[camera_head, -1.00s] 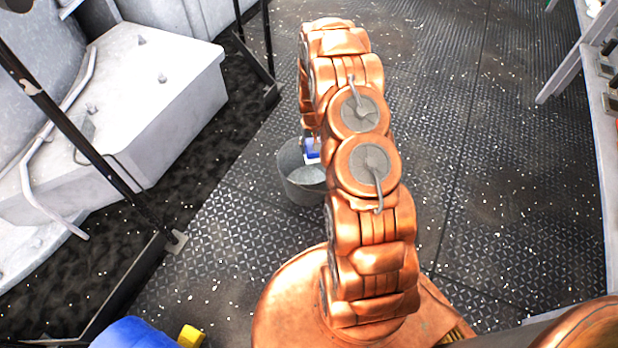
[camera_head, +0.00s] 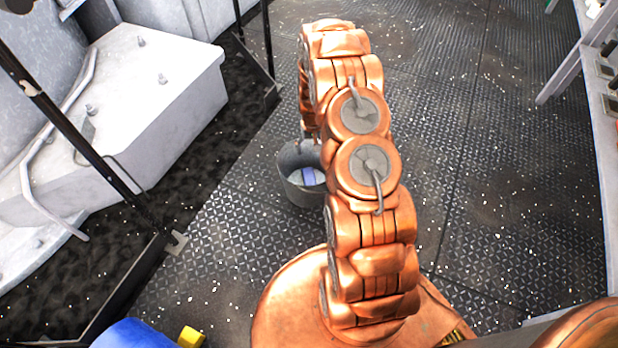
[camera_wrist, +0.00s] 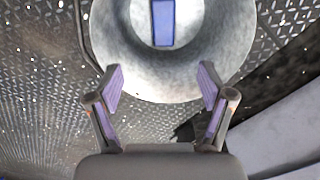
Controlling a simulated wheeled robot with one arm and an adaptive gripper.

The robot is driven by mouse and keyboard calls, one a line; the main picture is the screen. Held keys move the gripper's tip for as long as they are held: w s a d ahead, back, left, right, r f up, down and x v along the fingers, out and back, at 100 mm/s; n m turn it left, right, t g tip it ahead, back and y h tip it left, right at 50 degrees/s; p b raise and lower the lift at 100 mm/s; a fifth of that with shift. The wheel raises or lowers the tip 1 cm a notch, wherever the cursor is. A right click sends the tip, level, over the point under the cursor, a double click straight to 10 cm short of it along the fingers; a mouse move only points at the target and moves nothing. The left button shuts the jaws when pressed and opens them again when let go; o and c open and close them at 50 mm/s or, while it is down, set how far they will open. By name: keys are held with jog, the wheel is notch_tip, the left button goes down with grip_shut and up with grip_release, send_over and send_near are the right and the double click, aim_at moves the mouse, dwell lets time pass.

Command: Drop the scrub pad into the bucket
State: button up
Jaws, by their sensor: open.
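The grey metal bucket (camera_head: 300,192) stands on the deck, partly behind my arm in the head view. The blue scrub pad (camera_head: 308,176) is inside the bucket, low down. In the wrist view the pad (camera_wrist: 163,22) appears as a blue rectangle inside the round bucket (camera_wrist: 115,45), beyond the fingertips and apart from them. My gripper (camera_wrist: 161,88) is open and empty above the bucket, its two fingers spread. In the head view the fingers are mostly hidden by my arm.
Black railing posts (camera_head: 95,150) and a grey riveted housing (camera_head: 150,100) stand to the left. A shelf (camera_head: 603,110) runs along the right edge. A blue object (camera_head: 135,334) and a yellow block (camera_head: 191,337) sit at the bottom left. The patterned deck (camera_head: 490,190) right of my arm is clear.

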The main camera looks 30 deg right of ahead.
notch_tip(320, 180, up, 12)
dwell(0.6)
jog(key=shift+f, duration=0.1)
jog(key=s+a+r+n+p, duration=0.1)
jog(key=s+a+r+p, duration=0.35)
jog(key=r, duration=0.65)
jog(key=s+a+r+p, duration=0.3)
jog(key=a+r+p, duration=0.2)
jog(key=r, duration=0.6)
jog(key=s+a+r+n+p, duration=0.1)
jog(key=s+a+r+p, duration=0.35)
jog(key=r, duration=0.65)
jog(key=s+a+r+n+p, duration=0.1)
jog(key=s+a+r+p, duration=0.2)
jog(key=s+r+p, duration=0.3)
jog(key=s+a+r+g+p, duration=0.1)
jog(key=s+a+r+p, duration=0.2)
jog(key=s+r+p, duration=0.3)
jog(key=s+a+r+n+p, duration=0.1)
jog(key=s+a+r+p, duration=0.2)
jog(key=s+r, duration=1)
jog(key=p, duration=0.3)
jog(key=shift+a+r+n+g, duration=0.25)
jog(key=shift+r+n+g, duration=0.05)
jog(key=shift+r+g, duration=0.1)
